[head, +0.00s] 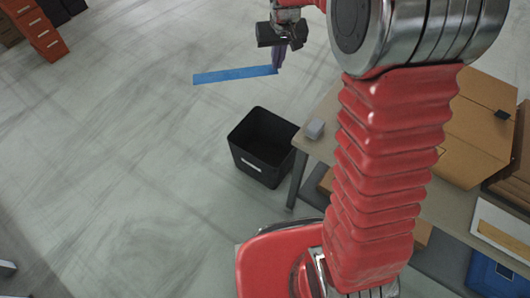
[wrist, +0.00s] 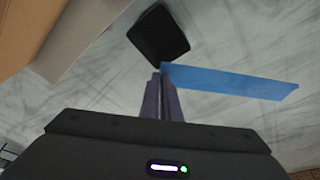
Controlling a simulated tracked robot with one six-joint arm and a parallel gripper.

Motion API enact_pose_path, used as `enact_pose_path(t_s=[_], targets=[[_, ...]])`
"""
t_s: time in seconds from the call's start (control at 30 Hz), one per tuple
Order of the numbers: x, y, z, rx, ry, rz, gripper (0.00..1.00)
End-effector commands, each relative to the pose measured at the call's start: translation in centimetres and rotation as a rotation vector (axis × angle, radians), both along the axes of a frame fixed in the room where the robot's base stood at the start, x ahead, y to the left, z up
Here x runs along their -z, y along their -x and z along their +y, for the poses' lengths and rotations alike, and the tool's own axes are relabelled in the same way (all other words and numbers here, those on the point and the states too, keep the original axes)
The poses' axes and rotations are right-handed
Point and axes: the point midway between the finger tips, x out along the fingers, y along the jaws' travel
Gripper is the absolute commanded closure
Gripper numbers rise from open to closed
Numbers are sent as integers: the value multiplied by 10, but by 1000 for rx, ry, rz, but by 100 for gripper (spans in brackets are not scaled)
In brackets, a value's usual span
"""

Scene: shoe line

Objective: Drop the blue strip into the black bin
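The blue strip (head: 234,75) is long and flat, and it sticks out to the left from my gripper (head: 278,68) in the head view. My gripper's purple fingers are shut on one end of the strip. In the wrist view the strip (wrist: 230,81) extends to the right from the fingertips (wrist: 162,76). The black bin (head: 264,146) stands on the floor beside the table, with its open top facing up and a white label on its side. In the wrist view the bin (wrist: 158,35) shows beyond the fingertips.
A table (head: 321,145) stands right of the bin, with a small grey block (head: 315,128) and a brown cardboard box (head: 478,130) on it. Orange crates (head: 40,30) are at the far left. A blue bin (head: 495,278) is at lower right.

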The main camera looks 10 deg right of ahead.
Motion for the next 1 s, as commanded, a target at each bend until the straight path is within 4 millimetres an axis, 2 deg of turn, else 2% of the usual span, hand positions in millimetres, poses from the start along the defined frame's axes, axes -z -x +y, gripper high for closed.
enact_pose_path(t_s=[0.2, 0.37, 0.57, 0.8, 1.0], targets=[[5, 1, 0, 0, 0, 2, 100], [29, 6, 1, 0, 0, 5, 100], [85, 21, 2, 0, 0, 8, 100], [156, 54, 4, -1, -1, 7, 100], [196, 80, 5, -1, 0, 4, 100]])
